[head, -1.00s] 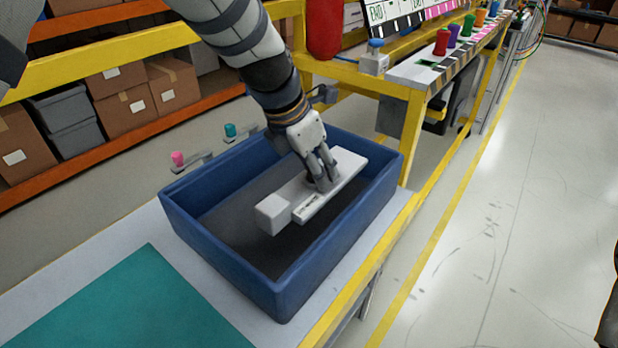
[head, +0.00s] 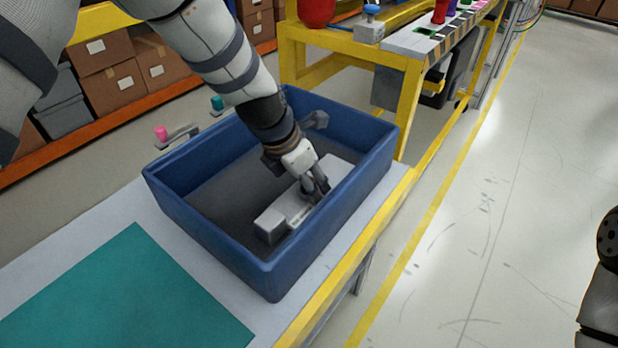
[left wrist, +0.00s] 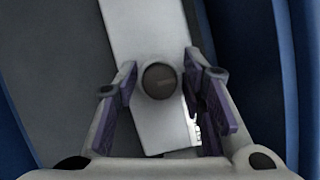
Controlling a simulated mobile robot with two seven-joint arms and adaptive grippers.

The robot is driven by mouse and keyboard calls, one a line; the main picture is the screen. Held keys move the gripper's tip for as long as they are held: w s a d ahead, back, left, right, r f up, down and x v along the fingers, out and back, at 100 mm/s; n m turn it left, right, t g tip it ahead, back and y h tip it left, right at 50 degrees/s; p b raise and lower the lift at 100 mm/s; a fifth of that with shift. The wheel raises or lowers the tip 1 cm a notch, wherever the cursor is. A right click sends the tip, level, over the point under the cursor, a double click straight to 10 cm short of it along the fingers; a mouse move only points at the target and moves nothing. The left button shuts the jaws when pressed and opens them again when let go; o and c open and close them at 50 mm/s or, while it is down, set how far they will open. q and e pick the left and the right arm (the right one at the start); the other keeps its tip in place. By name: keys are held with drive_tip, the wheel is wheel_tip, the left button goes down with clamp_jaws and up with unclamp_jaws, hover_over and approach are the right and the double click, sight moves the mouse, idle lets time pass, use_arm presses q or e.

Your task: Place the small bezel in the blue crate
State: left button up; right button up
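The small bezel is a long white-grey part (head: 272,225) with a raised block at its near end. It lies low inside the blue crate (head: 215,245), close to the right wall, which hides part of its edge. My left gripper (head: 317,188) reaches down into the crate over the bezel. In the left wrist view, its two fingers (left wrist: 161,75) stand apart, one on each side of a dark round spot on the white bezel (left wrist: 145,30). Gaps show between the fingers and that spot, and the gripper looks open. My right gripper is not in view.
The crate stands on a light table with a yellow edge. A teal mat (head: 125,300) lies in front of it. A yellow frame (head: 405,100) is behind right. Pink (head: 162,133) and teal (head: 217,103) knobs sit behind the crate's left side.

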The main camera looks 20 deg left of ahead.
use_arm(q)
drive_tip(key=o, duration=0.4)
drive_tip(key=shift+r, duration=0.25)
drive_tip(key=p+v, duration=0.2)
drive_tip(key=v, duration=0.9)
drive_tip(key=shift+s+a+r, duration=0.1)
drive_tip(key=shift+s+r, duration=0.05)
drive_tip(key=shift+r, duration=0.2)
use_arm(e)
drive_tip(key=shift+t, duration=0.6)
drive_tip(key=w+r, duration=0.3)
